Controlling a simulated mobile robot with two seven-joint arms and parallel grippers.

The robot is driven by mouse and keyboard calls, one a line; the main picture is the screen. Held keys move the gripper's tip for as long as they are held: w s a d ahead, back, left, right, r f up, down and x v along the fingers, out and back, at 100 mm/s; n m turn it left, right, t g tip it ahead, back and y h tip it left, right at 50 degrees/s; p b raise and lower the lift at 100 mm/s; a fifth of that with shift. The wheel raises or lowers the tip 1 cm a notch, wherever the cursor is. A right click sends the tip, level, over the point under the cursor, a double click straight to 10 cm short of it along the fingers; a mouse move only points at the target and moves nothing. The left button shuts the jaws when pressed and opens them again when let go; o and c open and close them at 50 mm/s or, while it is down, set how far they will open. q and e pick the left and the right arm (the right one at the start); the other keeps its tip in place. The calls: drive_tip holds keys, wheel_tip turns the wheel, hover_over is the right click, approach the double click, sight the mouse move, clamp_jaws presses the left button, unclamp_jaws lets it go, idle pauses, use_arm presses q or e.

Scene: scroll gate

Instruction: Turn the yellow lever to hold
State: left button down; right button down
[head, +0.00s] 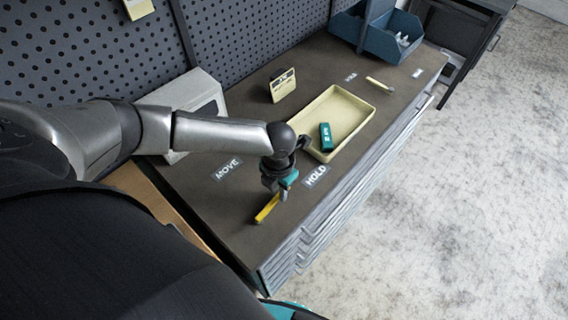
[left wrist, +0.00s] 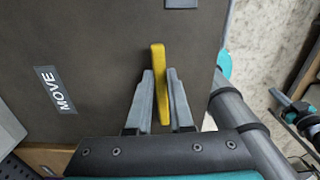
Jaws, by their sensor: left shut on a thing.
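The yellow lever (head: 266,208) lies low over the dark bench top near its front corner. It also shows in the left wrist view (left wrist: 158,82), running up between the fingers. My left gripper (head: 284,190) is shut on the lever, with one finger on each side of it. The white-lettered HOLD label (head: 316,176) is to the right of the gripper, and the MOVE label (head: 227,169) is to its left. In the wrist view, the MOVE label (left wrist: 55,90) is left of the lever. The lever's pivot is hidden.
A cream tray (head: 357,104) with a teal block (head: 326,137) stands beyond the HOLD label. A small card stand (head: 283,85), a pale box (head: 199,98) and a blue bin (head: 391,47) are farther back. The pegboard borders the bench; open floor lies right.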

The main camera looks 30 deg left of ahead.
use_arm(q)
drive_tip(key=shift+d+m, duration=0.25)
drive_tip(key=shift+m, duration=0.15)
drive_tip(key=c, duration=0.8)
unclamp_jaws()
wheel_tip(320, 180, up, 15)
drive_tip(key=p, duration=0.1)
drive_tip(key=shift+r, duration=0.15)
idle(0.3)
